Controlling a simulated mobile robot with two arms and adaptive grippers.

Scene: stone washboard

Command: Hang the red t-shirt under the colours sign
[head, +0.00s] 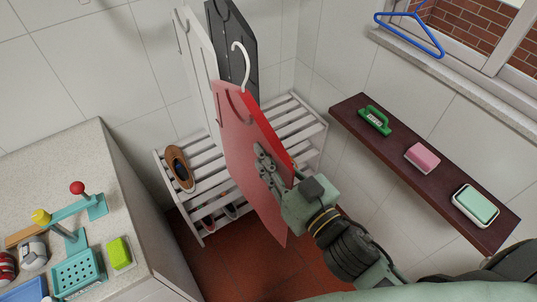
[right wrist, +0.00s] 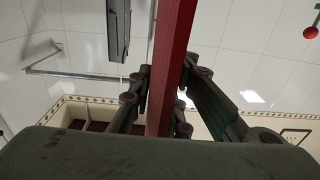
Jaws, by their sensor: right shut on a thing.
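The red t-shirt (head: 243,150), a flat panel with a white hanger hook (head: 241,66) on top, hangs upright in the middle of the head view. My right gripper (head: 265,165) is shut on it at its right side. In the right wrist view the red t-shirt (right wrist: 172,65) shows edge-on between the fingers of my right gripper (right wrist: 163,100). A white garment (head: 200,65) and a dark grey garment (head: 232,45) hang behind it. No colours sign shows. My left gripper is not in view.
A white slatted rack (head: 305,125) with a brown shoe (head: 179,168) stands behind the red t-shirt. A dark shelf (head: 395,155) with a brush and soaps runs along the right wall. A stone counter (head: 60,165) is at left.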

